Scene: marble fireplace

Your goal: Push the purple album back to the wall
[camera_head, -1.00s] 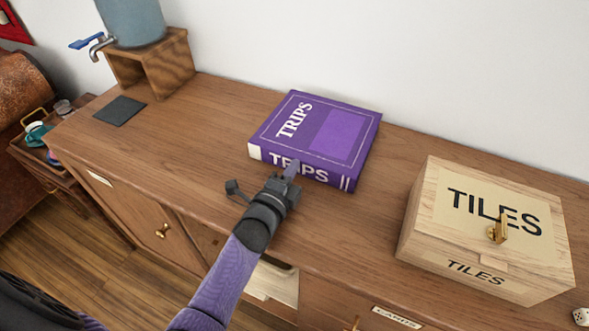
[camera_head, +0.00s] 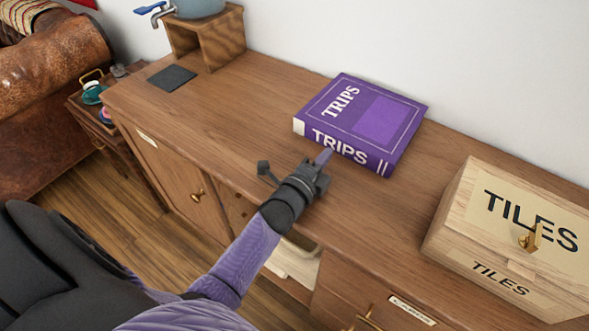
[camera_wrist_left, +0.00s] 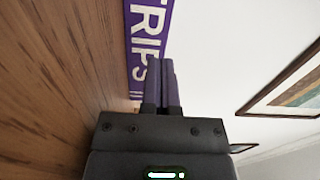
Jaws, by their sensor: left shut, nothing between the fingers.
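The purple album (camera_head: 375,112), lettered TRIPS, lies flat on the wooden sideboard, its back edge near the white wall; I cannot tell whether it touches. Its lettered spine faces the front. My left gripper (camera_head: 324,157) is shut and empty, its fingertips at the lower front of the spine; whether they touch it is unclear. In the left wrist view the shut fingers (camera_wrist_left: 161,82) point at the spine (camera_wrist_left: 146,45) and overlap part of its lettering. My right gripper is not in view.
A wooden TILES box (camera_head: 490,215) with a brass catch stands to the right of the album. A dark square mat (camera_head: 172,78) and a wooden stand (camera_head: 222,45) under a blue dispenser are at the left. The sideboard top (camera_head: 230,115) between mat and album is clear.

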